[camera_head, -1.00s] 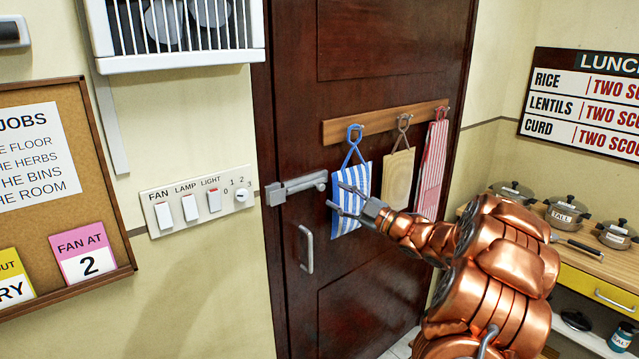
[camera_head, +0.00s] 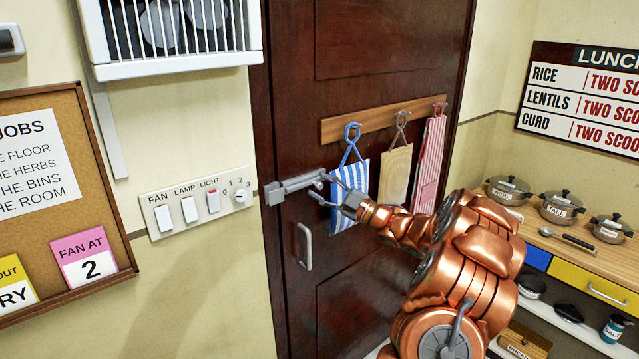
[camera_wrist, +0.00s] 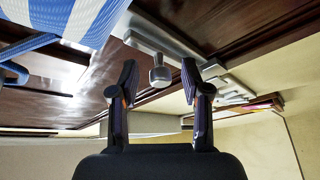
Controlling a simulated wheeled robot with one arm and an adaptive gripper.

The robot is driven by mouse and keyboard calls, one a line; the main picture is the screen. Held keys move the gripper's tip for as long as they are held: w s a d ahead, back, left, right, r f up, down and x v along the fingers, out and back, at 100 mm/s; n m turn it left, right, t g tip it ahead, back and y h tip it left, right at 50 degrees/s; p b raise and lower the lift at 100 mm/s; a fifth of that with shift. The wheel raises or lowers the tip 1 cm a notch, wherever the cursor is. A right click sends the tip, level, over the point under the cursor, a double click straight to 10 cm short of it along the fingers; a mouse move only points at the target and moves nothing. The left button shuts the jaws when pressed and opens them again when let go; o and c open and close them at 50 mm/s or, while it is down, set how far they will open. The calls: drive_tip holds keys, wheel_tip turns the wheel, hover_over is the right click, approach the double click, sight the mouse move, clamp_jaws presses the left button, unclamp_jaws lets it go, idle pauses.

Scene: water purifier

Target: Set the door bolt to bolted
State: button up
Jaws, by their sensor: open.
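The grey metal door bolt (camera_head: 296,184) is mounted level on the dark brown door (camera_head: 345,255), beside the door's left edge. Its square catch (camera_head: 273,194) is on the frame to the left. My gripper (camera_head: 321,189) is open at the right end of the bolt, its two fingers pointing left. In the wrist view, the bolt's round knob (camera_wrist: 160,76) shows between the two open fingertips (camera_wrist: 160,71), with space on both sides. I cannot tell whether the knob lies fully between the fingers in depth. Whether the bar enters the catch is unclear.
A blue-striped cloth (camera_head: 350,195) hangs from a hook rail (camera_head: 380,120) just behind my gripper. A door handle (camera_head: 305,247) is below the bolt. A switch panel (camera_head: 197,204) is on the wall to the left. A counter with several pots (camera_head: 506,190) stands at right.

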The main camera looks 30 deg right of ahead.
drive_tip(key=shift+w+a+r, duration=0.1)
drive_tip(key=shift+w+a, duration=0.15)
drive_tip(key=shift+w, duration=0.15)
clamp_jaws()
idle(0.5)
